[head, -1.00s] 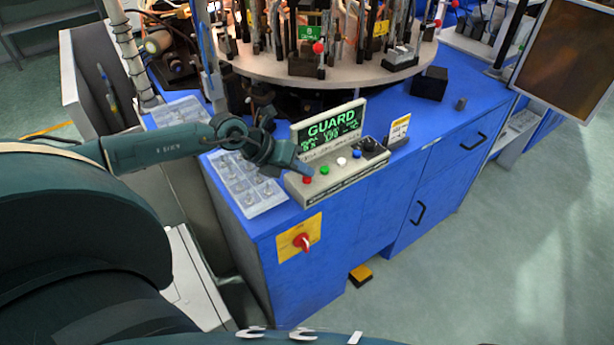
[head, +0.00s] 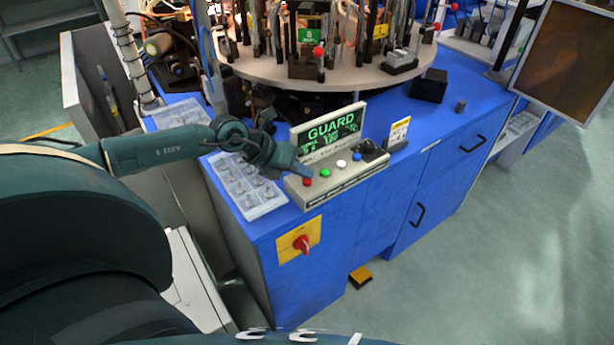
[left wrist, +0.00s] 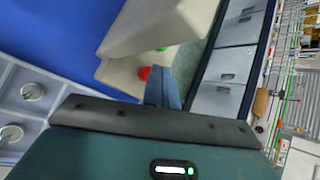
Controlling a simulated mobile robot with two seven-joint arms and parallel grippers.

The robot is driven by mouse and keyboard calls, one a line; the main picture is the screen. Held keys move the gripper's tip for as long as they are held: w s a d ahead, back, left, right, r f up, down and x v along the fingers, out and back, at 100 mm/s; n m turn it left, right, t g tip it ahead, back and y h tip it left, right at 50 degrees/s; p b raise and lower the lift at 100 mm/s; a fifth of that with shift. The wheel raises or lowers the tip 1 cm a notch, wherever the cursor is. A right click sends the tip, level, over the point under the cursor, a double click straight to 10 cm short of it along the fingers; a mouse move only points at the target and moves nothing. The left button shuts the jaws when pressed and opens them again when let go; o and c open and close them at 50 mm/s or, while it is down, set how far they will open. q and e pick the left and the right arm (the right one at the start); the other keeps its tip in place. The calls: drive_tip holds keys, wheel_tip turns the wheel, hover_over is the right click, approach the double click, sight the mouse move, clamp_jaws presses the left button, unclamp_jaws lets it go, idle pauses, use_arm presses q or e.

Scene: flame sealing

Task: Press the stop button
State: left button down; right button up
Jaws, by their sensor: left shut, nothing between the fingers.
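The control box (head: 342,177) stands on the blue bench and has a row of buttons in red, green, white and blue. The red button (head: 307,182) is at its left end; it also shows in the left wrist view (left wrist: 144,73). A display (head: 328,131) behind the buttons reads GUARD in green. My left gripper (head: 303,172) is shut and empty, with its fingertips right by the red button. In the left wrist view the fingers (left wrist: 162,88) lie just beside the red button; I cannot tell whether they touch it. My right gripper is not in view.
A clear tray with small parts (head: 245,187) lies left of the box. A round turntable (head: 330,68) with upright rods stands behind. A red rotary switch (head: 302,244) on a yellow plate is on the bench front. A dark monitor (head: 566,60) hangs at right.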

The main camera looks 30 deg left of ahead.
use_arm(q)
drive_tip(key=shift+r, duration=0.5)
wheel_tip(320, 180, up, 5)
drive_tip(key=p, duration=0.4)
drive_tip(key=shift+d+f, duration=0.1)
idle(0.7)
